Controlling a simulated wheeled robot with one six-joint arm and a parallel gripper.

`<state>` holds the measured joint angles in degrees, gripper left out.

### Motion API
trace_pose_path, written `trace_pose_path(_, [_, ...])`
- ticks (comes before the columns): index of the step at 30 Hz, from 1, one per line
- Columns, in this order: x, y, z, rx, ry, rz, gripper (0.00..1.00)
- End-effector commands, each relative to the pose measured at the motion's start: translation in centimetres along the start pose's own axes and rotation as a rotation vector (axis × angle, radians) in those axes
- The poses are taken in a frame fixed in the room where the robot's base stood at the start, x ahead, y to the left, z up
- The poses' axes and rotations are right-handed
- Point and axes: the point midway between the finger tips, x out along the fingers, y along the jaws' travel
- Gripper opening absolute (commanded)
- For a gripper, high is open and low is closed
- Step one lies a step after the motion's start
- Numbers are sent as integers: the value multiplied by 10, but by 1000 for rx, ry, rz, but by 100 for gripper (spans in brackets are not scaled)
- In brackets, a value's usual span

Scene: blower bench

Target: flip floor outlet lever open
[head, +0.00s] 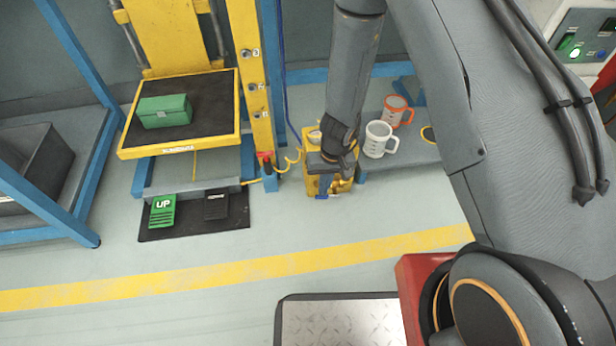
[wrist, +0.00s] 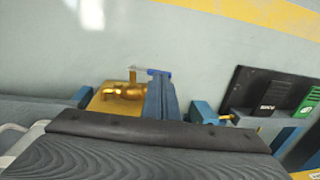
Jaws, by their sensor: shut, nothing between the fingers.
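The floor outlet is a yellow box (head: 344,186) low on the floor, partly covered by my arm. In the wrist view its brass valve (wrist: 124,91) shows on the yellow block (wrist: 108,103). A small blue lever (wrist: 158,72) sits at the valve's outer end, and the lever (head: 321,197) also shows low on the box in the head view. My gripper (wrist: 160,84) is shut and empty, its fingers pointing at the lever with the tips close beside it. I cannot tell whether they touch. In the head view my gripper (head: 323,181) is above and in front of the box.
A white mug (head: 378,139) and an orange mug (head: 397,110) stand on the low shelf at right. A yellow lift column (head: 249,75) stands left of the outlet, with green (head: 162,211) and black (head: 216,206) pedals. The floor (head: 300,225) in front is clear.

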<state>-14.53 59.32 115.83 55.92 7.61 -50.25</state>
Motion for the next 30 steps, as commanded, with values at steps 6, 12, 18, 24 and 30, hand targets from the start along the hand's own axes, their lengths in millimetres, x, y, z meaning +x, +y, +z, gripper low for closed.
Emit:
trace_pose_path(6, [-24, 2, 1, 2, 0, 0, 0])
trace_pose_path(12, [-42, -5, 1, -5, 1, 0, 0])
trace_pose_path(18, [-62, -45, 1, -4, 1, 0, 0])
trace_pose_path(24, [-75, -72, 1, -2, 0, 0, 0])
trace_pose_path(30, [-80, -83, 1, 0, 0, 0, 0])
